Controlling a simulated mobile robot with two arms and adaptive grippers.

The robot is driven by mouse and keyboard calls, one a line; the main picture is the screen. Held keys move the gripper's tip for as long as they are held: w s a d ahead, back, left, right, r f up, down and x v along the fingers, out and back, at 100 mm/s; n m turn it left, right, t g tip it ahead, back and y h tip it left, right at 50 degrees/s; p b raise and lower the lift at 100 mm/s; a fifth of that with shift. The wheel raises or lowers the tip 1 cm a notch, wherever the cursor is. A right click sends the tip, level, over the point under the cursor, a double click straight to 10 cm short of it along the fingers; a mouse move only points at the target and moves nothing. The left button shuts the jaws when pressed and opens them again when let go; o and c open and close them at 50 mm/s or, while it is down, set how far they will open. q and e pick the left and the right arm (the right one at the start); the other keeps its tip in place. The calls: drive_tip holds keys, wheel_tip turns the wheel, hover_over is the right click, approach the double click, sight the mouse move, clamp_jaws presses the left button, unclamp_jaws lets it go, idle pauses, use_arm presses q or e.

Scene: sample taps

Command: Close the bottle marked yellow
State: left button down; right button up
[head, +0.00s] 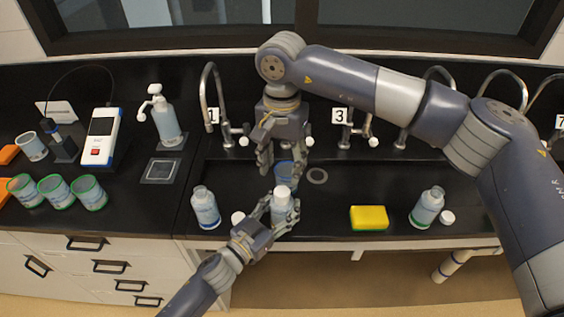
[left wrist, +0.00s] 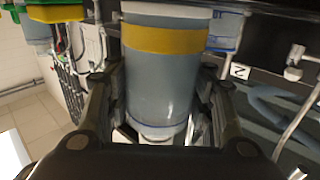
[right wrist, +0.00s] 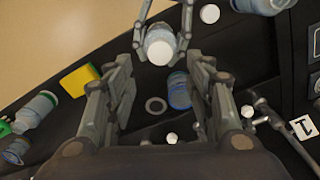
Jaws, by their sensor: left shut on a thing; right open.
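The bottle with a yellow band (left wrist: 160,40) stands upright in my left gripper (head: 281,210), which is shut around its sides near the sink's front edge. In the head view the bottle (head: 281,212) shows a white top that looks like a cap (head: 282,191); the right wrist view shows this white top (right wrist: 160,52) from above. I cannot tell if it is screwed tight. My right gripper (head: 281,165) is open and empty, pointing down behind and above the bottle. In the right wrist view its fingers (right wrist: 160,85) are wide apart, with the bottle beyond them.
A blue-labelled bottle (head: 205,210) and a loose white cap (head: 238,217) are at left. A yellow sponge (head: 369,218), a green-banded bottle (head: 427,208) and another cap (head: 447,217) are at right. A blue container (right wrist: 179,91) and a ring (right wrist: 156,105) lie behind. Taps line the back.

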sight(282, 191)
idle(0.3)
drive_tip(key=shift+f, duration=4.05)
drive_tip(key=c, duration=1.2)
drive_tip(key=shift+o, duration=0.2)
